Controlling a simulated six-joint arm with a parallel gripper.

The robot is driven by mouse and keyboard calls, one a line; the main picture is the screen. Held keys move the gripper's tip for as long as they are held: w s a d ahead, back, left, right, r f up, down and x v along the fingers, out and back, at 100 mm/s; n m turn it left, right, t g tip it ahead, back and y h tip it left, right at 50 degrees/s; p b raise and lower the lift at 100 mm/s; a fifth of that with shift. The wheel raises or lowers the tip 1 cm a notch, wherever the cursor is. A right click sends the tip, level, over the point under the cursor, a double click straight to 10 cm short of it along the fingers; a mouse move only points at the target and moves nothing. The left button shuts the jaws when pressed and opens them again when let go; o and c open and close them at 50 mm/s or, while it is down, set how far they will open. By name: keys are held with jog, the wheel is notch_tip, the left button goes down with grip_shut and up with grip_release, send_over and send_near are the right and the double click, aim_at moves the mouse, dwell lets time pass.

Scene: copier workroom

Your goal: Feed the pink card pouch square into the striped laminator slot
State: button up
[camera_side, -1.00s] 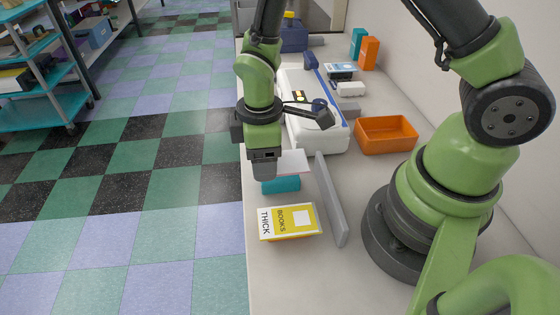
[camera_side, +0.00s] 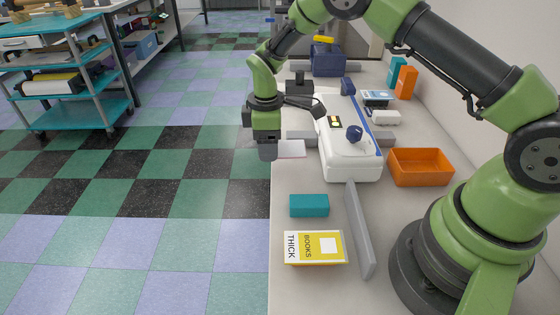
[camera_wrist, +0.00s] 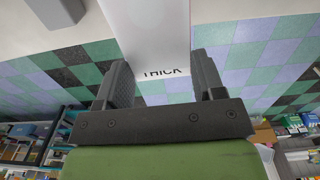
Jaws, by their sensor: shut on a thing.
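My gripper (camera_side: 268,152) is shut on the pouch (camera_side: 291,149), a thin pale pinkish sheet that sticks out to the right over the table's left edge. In the wrist view the fingers (camera_wrist: 160,85) stand on both sides of the whitish pouch (camera_wrist: 150,30), where dark letters reading THICK show near its gripped end. The white laminator (camera_side: 350,150), with a blue stripe along its right side and a dark blue knob on top, stands to the right of the pouch. A gap seems to lie between them. I cannot make out the slot.
A teal block (camera_side: 309,205), a yellow THICK BOOKS box (camera_side: 315,247) and a long grey bar (camera_side: 359,230) lie on the near table. An orange tray (camera_side: 420,167) stands right of the laminator. A grey block (camera_side: 301,135) lies just behind the pouch.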

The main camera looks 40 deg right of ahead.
send_over(292, 134)
jog(key=w+a, duration=0.3)
jog(key=a, duration=0.1)
jog(key=shift+s+r, duration=0.2)
jog(key=shift+s, duration=0.05)
jog(key=shift+w+d+r, duration=0.1)
jog(key=shift+w+d, duration=0.1)
jog(key=shift+d, duration=0.3)
jog(key=shift+f, duration=1.3)
jog(key=shift+s+d, duration=0.1)
jog(key=shift+d, duration=0.05)
jog(key=shift+s+d, duration=0.75)
jog(key=shift+s, duration=0.05)
jog(key=shift+s+d+f, duration=0.1)
jog(key=shift+s+d, duration=0.45)
